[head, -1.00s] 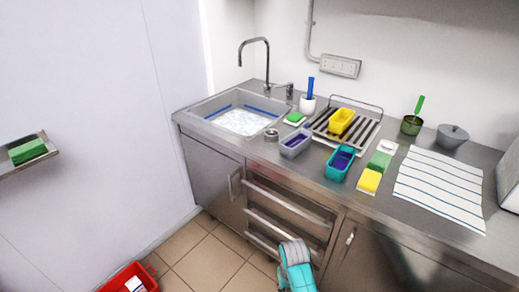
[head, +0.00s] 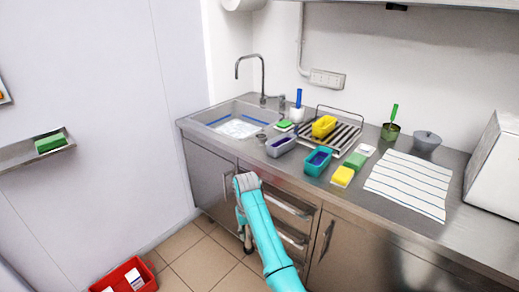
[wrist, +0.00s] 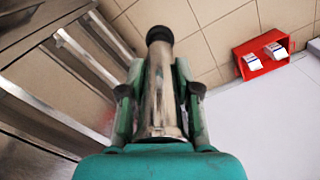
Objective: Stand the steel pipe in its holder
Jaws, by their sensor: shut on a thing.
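In the wrist view the shiny steel pipe (wrist: 160,95) lies lengthwise between the two fingers of my gripper (wrist: 160,90). The gripper is shut on it, and its dark far end sticks out past the fingertips. In the head view my gripper (head: 243,215) hangs down in front of the cabinet, below the counter edge. The pipe is hard to make out there.
The steel counter holds a sink (head: 236,112), a rack (head: 345,137), a teal tub (head: 318,160), sponges and a striped cloth (head: 408,185). Drawer handles (head: 288,208) stick out close to my arm. A red crate (head: 128,278) sits on the tiled floor at lower left.

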